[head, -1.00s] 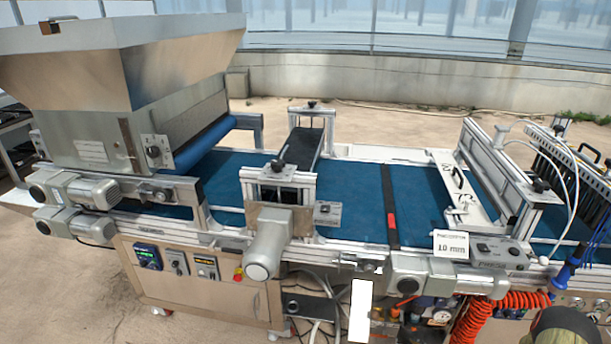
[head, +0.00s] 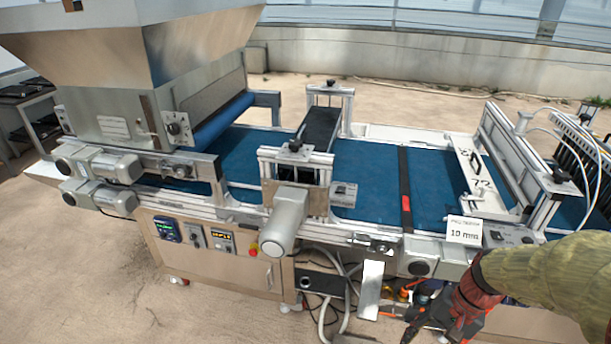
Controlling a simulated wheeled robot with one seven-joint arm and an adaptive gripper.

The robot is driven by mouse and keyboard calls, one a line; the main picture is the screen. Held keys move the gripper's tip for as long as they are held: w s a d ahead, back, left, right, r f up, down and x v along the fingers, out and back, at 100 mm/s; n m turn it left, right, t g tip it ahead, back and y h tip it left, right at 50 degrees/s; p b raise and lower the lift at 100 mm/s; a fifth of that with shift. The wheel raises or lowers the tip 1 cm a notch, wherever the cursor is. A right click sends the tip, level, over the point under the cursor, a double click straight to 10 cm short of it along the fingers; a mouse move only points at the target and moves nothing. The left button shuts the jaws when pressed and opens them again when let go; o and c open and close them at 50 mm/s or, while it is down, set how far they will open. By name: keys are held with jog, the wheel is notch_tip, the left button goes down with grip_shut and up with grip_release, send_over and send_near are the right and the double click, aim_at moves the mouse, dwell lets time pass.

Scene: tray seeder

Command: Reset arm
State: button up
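My arm reaches in from the right edge, with an olive-green sleeve and a red cuff. My gripper (head: 422,316), dark with red parts, is low at the bottom right, in front of the lower side of the seeder. It overlaps the small parts under the conveyor. Its fingers are small and partly cut by the lower edge, so I cannot tell whether they are open or shut. I see nothing clearly held. The tray seeder's blue belt (head: 370,182) is bare of trays.
A large metal hopper (head: 150,45) stands at the left end. A motor (head: 285,232) and a control cabinet (head: 215,250) stick out at the front. A "10 mm" label (head: 464,230) sits on the right rail. The concrete floor (head: 80,270) is clear at front left.

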jog(key=s+a+r+n+t+h+p, duration=0.1)
jog(key=s+a+r+n+t, duration=0.1)
jog(key=r, duration=0.8)
jog(key=s+a+r+n+t+h+p, duration=0.1)
jog(key=s+a+r+n+t+h, duration=0.1)
jog(key=r, duration=0.9)
jog(key=s+a+n+t, duration=0.1)
jog(key=a+n+t, duration=0.1)
jog(key=a+n, duration=0.1)
jog(key=shift+s+a+h, duration=0.3)
